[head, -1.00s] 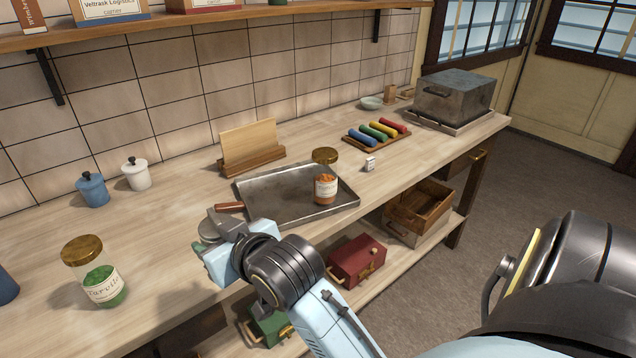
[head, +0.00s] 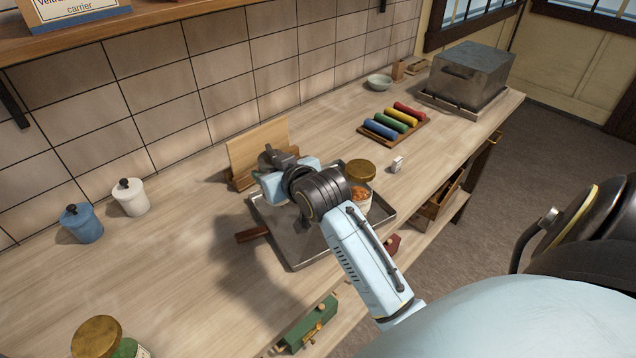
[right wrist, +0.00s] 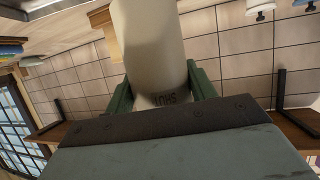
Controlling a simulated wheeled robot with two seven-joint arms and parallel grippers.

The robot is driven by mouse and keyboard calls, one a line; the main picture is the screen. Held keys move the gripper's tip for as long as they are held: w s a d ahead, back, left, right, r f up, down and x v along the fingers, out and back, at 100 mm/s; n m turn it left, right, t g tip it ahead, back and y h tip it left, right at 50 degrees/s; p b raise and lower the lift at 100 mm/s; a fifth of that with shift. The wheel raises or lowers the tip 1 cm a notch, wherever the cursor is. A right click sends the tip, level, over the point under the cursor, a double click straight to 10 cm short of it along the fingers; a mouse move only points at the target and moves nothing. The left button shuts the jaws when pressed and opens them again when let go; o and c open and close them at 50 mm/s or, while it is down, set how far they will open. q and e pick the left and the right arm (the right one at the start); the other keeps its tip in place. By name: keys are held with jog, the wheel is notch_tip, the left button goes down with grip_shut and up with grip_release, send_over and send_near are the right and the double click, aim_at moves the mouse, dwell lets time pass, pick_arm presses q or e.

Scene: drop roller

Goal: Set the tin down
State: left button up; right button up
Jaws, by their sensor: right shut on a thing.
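My right gripper (head: 277,160) is above the left rear part of the metal tray (head: 293,257), in front of the wooden stand. In the right wrist view, its green fingers (right wrist: 162,88) are shut on a pale cylinder (right wrist: 150,40), apparently the tin, with dark lettering near the fingers. The cylinder's far end runs out of that view. In the head view the cylinder is hidden or too small to tell, so its gap to any surface is unclear. My left gripper is not in view.
An orange-filled jar (head: 361,172) is partly behind my right arm. A wooden stand (head: 258,148), coloured rolls (head: 396,121), a small white block (head: 397,164) and lidded pots (head: 130,197) stand on the bench. A gold-lidded jar (head: 97,338) is front left.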

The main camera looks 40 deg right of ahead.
jog(key=w+d+p, duration=0.1)
jog(key=w+d, duration=0.1)
jog(key=d, duration=0.2)
send_over(292, 212)
notch_tip(292, 212, down, 5)
jog(key=shift+m+h, duration=0.4)
jog(key=shift+w+f+b, duration=0.15)
jog(key=shift+f+b, duration=0.15)
jog(key=shift+f, duration=2)
jog(key=shift+f, duration=0.1)
jog(key=o, duration=1.1)
jog(key=shift+f, duration=0.1)
